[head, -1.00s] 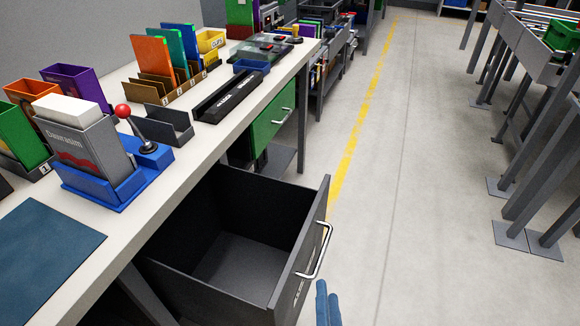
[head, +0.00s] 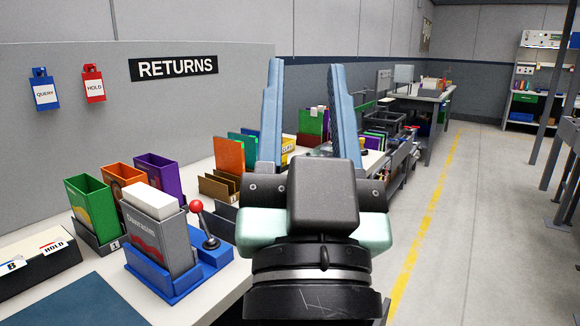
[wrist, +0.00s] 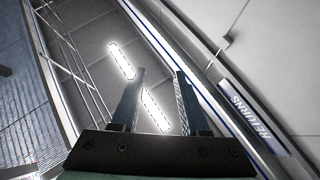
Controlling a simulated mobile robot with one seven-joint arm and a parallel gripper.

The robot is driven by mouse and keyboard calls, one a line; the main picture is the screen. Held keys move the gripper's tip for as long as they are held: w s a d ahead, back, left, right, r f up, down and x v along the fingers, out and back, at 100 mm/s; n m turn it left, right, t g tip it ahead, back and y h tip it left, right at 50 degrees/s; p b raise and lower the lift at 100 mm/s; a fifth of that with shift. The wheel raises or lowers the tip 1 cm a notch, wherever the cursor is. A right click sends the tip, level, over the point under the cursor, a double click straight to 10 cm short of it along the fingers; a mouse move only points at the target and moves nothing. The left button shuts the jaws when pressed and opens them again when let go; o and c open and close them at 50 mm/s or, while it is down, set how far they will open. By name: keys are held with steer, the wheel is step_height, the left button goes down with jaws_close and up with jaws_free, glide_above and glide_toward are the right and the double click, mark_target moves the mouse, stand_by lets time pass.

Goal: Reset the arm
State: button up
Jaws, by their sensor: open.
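My gripper (head: 308,110) is raised upright in the middle of the head view, in front of the workbench. Its two blue fingers stand apart with nothing between them. In the wrist view the open fingers (wrist: 160,95) point up toward the ceiling and its lights, and hold nothing. My arm hides part of the bench behind it, and the drawer area below is out of view.
The bench (head: 215,290) carries a grey box in a blue tray (head: 165,280), a red-knobbed lever (head: 197,207), and coloured bins (head: 90,205). A RETURNS sign (head: 173,67) hangs on the wall panel. The floor (head: 470,220) at right is clear.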

steer(key=s+r+p, duration=0.2)
steer(key=r+p, duration=0.7)
steer(key=r, duration=0.3)
steer(key=s+a+r+n+t+p, duration=0.1)
steer(key=s+r+p, duration=0.1)
steer(key=r+p, duration=0.7)
step_height(320, 180, up, 3)
steer(key=shift+s+a+f+t, duration=0.1)
steer(key=shift+s+a+t, duration=0.1)
steer(key=shift+t, duration=0.1)
steer(key=shift+s+f, duration=0.1)
